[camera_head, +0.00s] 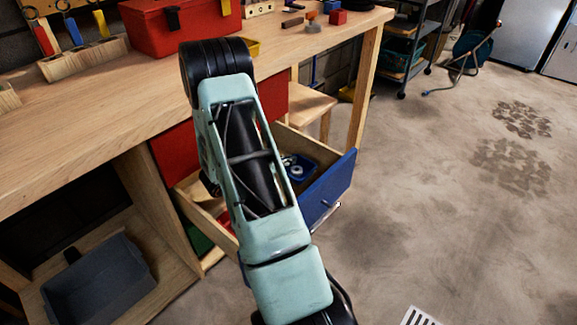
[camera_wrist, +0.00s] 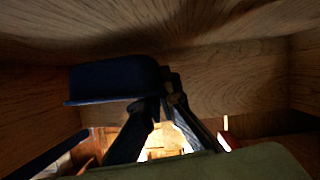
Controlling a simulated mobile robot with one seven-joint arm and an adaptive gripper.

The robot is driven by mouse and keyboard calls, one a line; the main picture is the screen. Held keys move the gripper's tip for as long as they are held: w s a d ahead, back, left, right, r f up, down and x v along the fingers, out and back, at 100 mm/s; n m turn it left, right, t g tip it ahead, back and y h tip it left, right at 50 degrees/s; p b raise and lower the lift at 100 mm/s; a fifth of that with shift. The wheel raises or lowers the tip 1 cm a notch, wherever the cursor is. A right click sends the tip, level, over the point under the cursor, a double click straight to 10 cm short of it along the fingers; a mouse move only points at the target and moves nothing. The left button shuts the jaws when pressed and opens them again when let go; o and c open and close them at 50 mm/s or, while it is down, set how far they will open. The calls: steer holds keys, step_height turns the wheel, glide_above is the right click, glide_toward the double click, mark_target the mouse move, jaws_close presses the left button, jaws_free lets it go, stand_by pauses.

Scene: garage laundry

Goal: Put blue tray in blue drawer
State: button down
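The blue drawer (camera_head: 328,190) is pulled open under the workbench, its blue front facing right. The blue tray (camera_head: 303,177), with small grey and white pieces in it, shows inside the drawer at its far right end, partly hidden by my arm. The wrist view shows the dark blue tray (camera_wrist: 112,78) within wooden walls, looking upside down in that picture. My gripper (camera_wrist: 168,90) has its fingertips close together at the tray's right end wall and appears shut on it. My arm hides the gripper in the head view.
The wooden workbench (camera_head: 95,118) carries a red toolbox (camera_head: 185,25) and small blocks. A grey bin (camera_head: 95,285) sits on the lower shelf.

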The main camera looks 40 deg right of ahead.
steer(key=shift+f, duration=0.6)
steer(key=shift+f+b, duration=0.15)
steer(key=shift+b, duration=0.15)
steer(key=c, duration=2.6)
jaws_free()
steer(key=shift+c, duration=0.2)
steer(key=o, duration=0.5)
steer(key=p+v, duration=0.3)
steer(key=v, duration=0.9)
steer(key=shift+r, duration=0.2)
